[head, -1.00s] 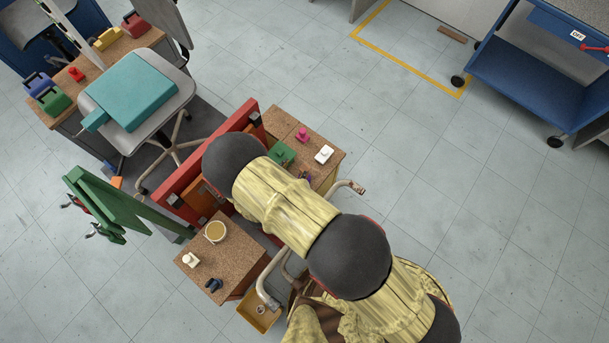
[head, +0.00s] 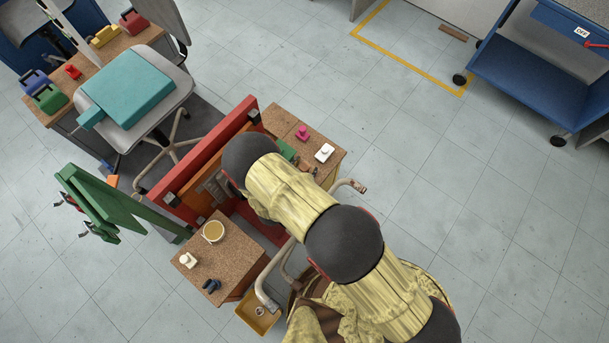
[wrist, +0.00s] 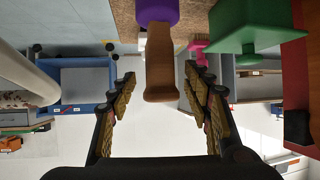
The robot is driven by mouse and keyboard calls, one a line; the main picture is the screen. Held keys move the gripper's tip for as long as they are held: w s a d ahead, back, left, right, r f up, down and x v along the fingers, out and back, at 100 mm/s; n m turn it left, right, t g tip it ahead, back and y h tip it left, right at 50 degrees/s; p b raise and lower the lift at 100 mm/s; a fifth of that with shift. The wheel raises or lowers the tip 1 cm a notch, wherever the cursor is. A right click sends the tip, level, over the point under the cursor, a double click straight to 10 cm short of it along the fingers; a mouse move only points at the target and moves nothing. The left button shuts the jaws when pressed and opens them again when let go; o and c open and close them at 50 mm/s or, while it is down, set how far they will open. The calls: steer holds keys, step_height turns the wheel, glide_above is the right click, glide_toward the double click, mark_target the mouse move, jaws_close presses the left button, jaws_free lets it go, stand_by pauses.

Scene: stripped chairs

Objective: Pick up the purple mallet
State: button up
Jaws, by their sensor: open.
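The purple mallet shows in the wrist view, with its purple head (wrist: 157,12) at the top edge, partly cut off, by the cork surface. Its brown handle (wrist: 159,62) points towards my gripper (wrist: 160,80). My gripper is open, with one finger on each side of the handle's end and gaps visible on both sides. I cannot tell how deep the handle sits between the fingers. In the head view my arm covers my gripper, and I cannot make out the mallet clearly.
A green block (wrist: 243,28) and a pink piece (wrist: 200,46) are close right of the mallet in the wrist view. A white piece (head: 324,152) stands on the cork-topped bench (head: 333,165). A red-framed panel (head: 215,160) rises beside my arm. Open floor lies right.

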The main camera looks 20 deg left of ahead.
steer(key=shift+w, duration=0.1)
steer(key=c, duration=0.3)
jaws_close()
stand_by(0.4)
stand_by(0.4)
